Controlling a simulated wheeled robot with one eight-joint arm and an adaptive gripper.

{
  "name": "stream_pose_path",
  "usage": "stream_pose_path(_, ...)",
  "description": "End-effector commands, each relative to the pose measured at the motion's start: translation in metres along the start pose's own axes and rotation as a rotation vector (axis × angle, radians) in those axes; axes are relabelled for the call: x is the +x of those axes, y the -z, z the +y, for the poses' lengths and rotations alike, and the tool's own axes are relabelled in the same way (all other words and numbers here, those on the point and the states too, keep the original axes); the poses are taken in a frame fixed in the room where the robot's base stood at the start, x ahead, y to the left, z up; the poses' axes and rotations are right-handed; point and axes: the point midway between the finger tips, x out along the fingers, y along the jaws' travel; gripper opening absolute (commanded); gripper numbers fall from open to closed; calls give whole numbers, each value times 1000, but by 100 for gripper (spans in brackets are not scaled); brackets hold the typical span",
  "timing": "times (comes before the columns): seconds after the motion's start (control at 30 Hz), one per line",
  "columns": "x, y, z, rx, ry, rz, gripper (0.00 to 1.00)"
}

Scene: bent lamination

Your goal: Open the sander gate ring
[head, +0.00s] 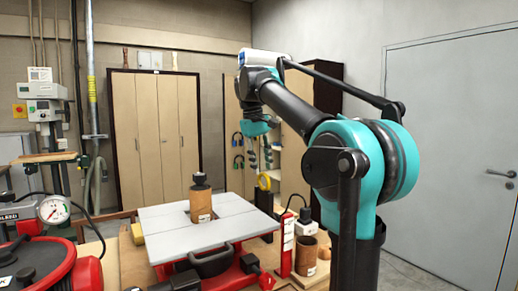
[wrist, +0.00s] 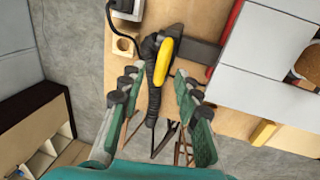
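In the wrist view a yellow part (wrist: 163,62), seen nearly edge-on, sits at the top end of a black ribbed hose (wrist: 152,105) above the wooden bench. In the head view a yellow ring (head: 264,182) stands behind the grey sander table. I take these to be the same ring. My gripper (wrist: 154,85) is open and empty, its two fingers left and right of the hose and yellow part in the picture. No contact shows. In the head view my gripper (head: 259,158) hangs above the ring, fingers pointing down. The ring's opening is hidden in the wrist view.
The grey sander table (head: 205,228) with its upright spindle (head: 200,200) is beside the ring. A dark flat bar (wrist: 200,53) lies right of the yellow part. A wooden block with a hole (wrist: 124,45) is to its left. A grey door (head: 455,150) is at right.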

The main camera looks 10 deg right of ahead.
Motion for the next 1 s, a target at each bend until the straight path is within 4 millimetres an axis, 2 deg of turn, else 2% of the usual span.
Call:
stream_pose_path(0.3,-61,0,0,0,0,0,33)
stream_pose_path(0.5,-91,1,0,-1,0,0,33)
stream_pose_path(0.7,-105,0,0,0,0,0,33)
stream_pose_path(1.0,-107,0,0,0,0,0,33)
